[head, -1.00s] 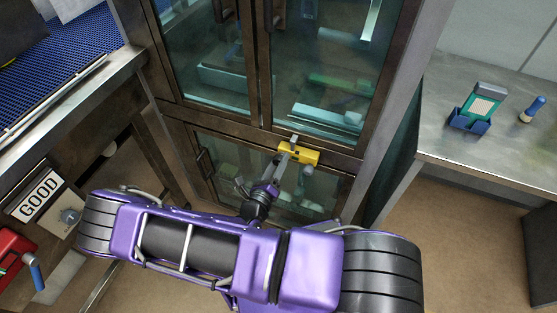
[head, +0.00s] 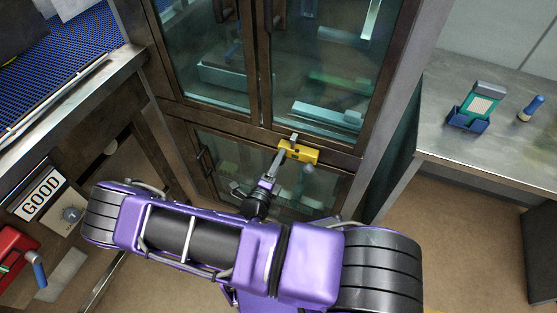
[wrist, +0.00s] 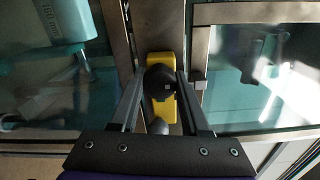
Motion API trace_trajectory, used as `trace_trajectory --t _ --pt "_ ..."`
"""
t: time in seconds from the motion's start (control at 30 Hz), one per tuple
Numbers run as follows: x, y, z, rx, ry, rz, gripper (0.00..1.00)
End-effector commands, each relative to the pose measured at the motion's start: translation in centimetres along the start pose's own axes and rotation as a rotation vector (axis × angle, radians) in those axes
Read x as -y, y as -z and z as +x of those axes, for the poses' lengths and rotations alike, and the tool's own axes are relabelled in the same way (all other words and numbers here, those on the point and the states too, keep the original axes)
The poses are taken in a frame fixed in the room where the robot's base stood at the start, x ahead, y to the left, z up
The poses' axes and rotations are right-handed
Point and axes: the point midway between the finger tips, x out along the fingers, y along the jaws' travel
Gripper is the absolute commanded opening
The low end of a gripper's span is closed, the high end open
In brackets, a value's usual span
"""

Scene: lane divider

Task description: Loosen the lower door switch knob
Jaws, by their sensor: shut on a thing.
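The lower door switch is a yellow box (head: 299,151) at the top edge of the lower glass door of the cabinet. In the wrist view the yellow box (wrist: 160,68) lies behind a round black knob (wrist: 160,82). My gripper (wrist: 161,86) has its two grey fingers on either side of the knob and is shut on it. In the head view my gripper (head: 283,158) reaches up to the yellow box from below. The knob is largely hidden there by the fingers. Whether the knob has turned cannot be told.
The cabinet has glass doors above (head: 330,70) and below (head: 305,190) in brown metal frames. A steel table (head: 440,140) at the right holds a green device in a blue holder (head: 475,108) and a blue-handled tool (head: 531,108). A bench with a GOOD sign (head: 41,194) stands left.

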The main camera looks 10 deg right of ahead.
Motion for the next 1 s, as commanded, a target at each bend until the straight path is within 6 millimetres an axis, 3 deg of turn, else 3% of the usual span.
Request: trace_trajectory --t 0.47,0.5,0.63,1.0 --pt "0.17 -0.03 0.22 0.0 0.005 -0.009 0.0" --pt "0.17 -0.02 0.21 -0.001 0.005 -0.009 0.53" --pt "0.12 -0.02 0.15 0.0 0.003 -0.009 0.76" --pt "0.04 -0.04 -0.32 0.0 0.001 -0.009 0.76"
